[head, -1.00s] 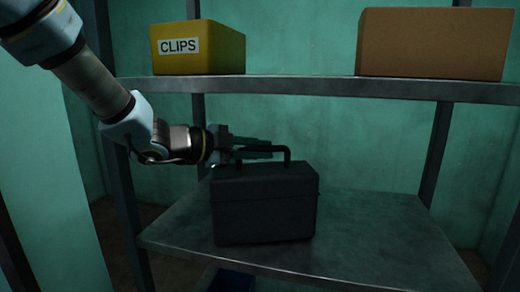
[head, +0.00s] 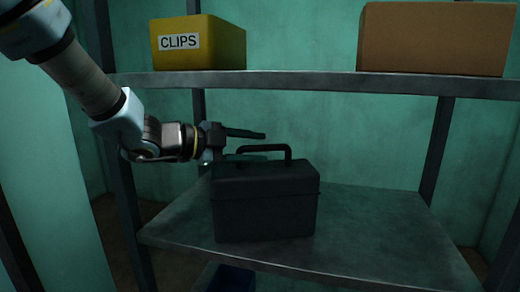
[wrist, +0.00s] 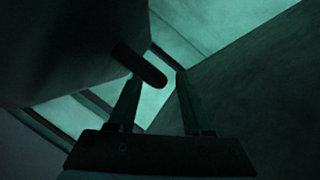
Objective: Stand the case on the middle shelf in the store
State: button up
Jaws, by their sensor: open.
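The dark case (head: 264,203) stands upright on the middle shelf (head: 375,225), left of the shelf's centre, with its handle (head: 266,149) raised. My gripper (head: 262,146) is at the handle from the left, open. One finger is above the handle; the other is low, near the lid, and partly hidden behind the handle. In the dark wrist view, the two fingers (wrist: 157,82) are spread apart, and a dark bar that looks like the handle (wrist: 138,65) lies near their tips. I cannot tell if a finger touches it.
The upper shelf (head: 300,82) runs above my gripper and holds a yellow CLIPS bin (head: 200,42) and a brown box (head: 436,38). Shelf posts (head: 120,170) stand at the sides. A dark blue bin (head: 232,279) shows below. The middle shelf is clear right of the case.

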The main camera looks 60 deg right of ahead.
notch_tip(320, 180, up, 2)
jog(key=b, duration=0.2)
send_over(210, 178)
jog(key=shift+w+d+r, duration=0.1)
dwell(0.4)
